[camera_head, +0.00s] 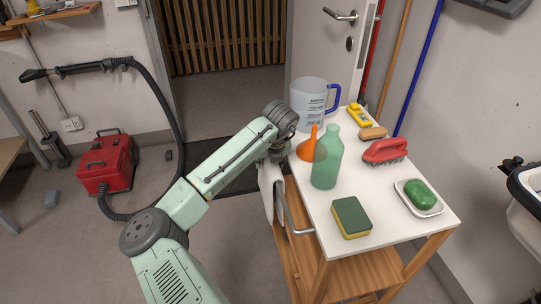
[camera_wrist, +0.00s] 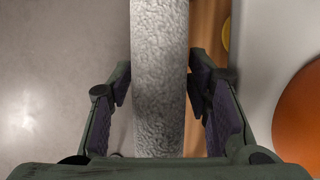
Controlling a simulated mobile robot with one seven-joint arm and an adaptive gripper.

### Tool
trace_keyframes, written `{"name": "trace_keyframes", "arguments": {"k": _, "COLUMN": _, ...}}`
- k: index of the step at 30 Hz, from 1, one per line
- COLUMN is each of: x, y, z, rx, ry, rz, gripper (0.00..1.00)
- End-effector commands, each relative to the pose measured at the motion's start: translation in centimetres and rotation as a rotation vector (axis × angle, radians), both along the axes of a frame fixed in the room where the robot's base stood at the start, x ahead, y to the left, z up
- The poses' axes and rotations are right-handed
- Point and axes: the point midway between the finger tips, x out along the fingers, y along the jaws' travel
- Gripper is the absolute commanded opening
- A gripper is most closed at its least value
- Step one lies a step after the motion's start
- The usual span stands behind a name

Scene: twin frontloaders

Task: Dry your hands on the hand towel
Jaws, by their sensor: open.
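A white, rough-textured hand towel (camera_head: 267,187) hangs at the left side of the cart, by a grey rail (camera_head: 290,218). My gripper (camera_head: 272,158) is just above and at the towel's upper part, partly hidden by my own arm. In the wrist view the towel (camera_wrist: 160,40) runs as a pale strip between the two open fingers of my gripper (camera_wrist: 160,82). A finger stands on each side of it, and the fingers are not closed on it. I cannot tell from the head view how far down the fingers reach.
The white cart top (camera_head: 395,228) holds a green bottle (camera_head: 327,160), orange funnel (camera_head: 308,150), clear jug (camera_head: 309,100), sponge (camera_head: 351,217), red brush (camera_head: 384,151) and soap dish (camera_head: 432,209). A red machine (camera_head: 106,162) stands on the floor at left. Floor left of the cart is clear.

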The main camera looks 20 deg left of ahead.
Motion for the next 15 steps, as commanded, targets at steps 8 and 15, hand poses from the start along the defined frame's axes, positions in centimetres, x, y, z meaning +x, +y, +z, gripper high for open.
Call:
{"name": "trace_keyframes", "arguments": {"k": 8, "x": 0.09, "y": 0.02, "z": -0.27, "rx": -0.001, "ry": 0.0, "rz": 0.0, "gripper": 0.45}}
{"name": "trace_keyframes", "arguments": {"k": 15, "x": 0.09, "y": 0.02, "z": -0.24, "rx": -0.001, "ry": 0.0, "rz": 0.0, "gripper": 0.32}}
